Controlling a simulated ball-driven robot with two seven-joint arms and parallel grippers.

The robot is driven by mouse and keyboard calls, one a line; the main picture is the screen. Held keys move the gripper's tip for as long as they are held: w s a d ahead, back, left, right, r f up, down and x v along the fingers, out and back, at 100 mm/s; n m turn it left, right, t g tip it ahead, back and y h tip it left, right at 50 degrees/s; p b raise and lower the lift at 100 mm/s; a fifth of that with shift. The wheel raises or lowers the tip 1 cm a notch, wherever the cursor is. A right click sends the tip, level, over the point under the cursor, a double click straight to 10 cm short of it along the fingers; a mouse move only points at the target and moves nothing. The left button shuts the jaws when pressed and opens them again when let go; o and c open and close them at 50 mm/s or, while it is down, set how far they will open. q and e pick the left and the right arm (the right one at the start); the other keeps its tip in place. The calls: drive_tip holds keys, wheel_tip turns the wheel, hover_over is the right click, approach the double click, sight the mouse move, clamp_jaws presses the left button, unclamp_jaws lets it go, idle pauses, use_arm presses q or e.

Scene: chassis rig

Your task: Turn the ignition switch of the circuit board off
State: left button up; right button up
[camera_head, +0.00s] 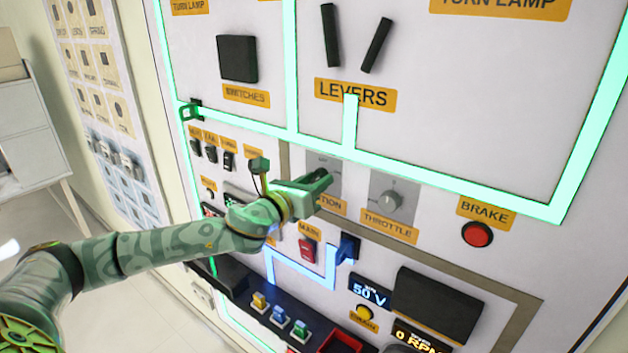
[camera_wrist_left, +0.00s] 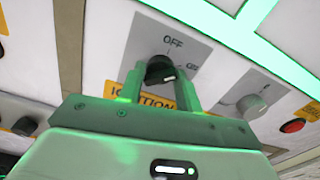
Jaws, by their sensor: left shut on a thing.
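The ignition switch is a dark round knob on a grey plate (camera_head: 322,161), labelled in orange below; the label is partly hidden by my gripper. In the left wrist view the knob (camera_wrist_left: 160,70) sits between my two green fingers, with OFF printed above it and a second mark to its right. A light mark shows on the knob's lower right, but I cannot tell its setting for sure. My left gripper (camera_head: 326,178) is shut on the knob at the board. My right gripper is not in view.
Right of the switch are the throttle dial (camera_head: 390,201) and red brake button (camera_head: 477,235). Below are the red main switch (camera_head: 308,249) and a blue plug (camera_head: 348,248). Small black switches (camera_head: 211,152) stand to the left. The floor at lower left is clear.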

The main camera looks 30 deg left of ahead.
use_arm(q)
drive_tip(key=n+p, duration=0.1)
drive_tip(key=n, duration=0.4)
drive_tip(key=shift+r+p, duration=0.1)
drive_tip(key=shift+p, duration=0.3)
drive_tip(key=shift+n+p, duration=0.9)
drive_tip(key=shift+n, duration=1.5)
drive_tip(key=o, duration=0.9)
drive_tip(key=s+b, duration=0.1)
drive_tip(key=s, duration=0.4)
drive_tip(key=s+a, duration=0.1)
drive_tip(key=s, duration=0.5)
drive_tip(key=s+b, duration=0.1)
drive_tip(key=s, duration=0.4)
drive_tip(key=shift+s+a+b, duration=0.15)
drive_tip(key=shift+b, duration=0.2)
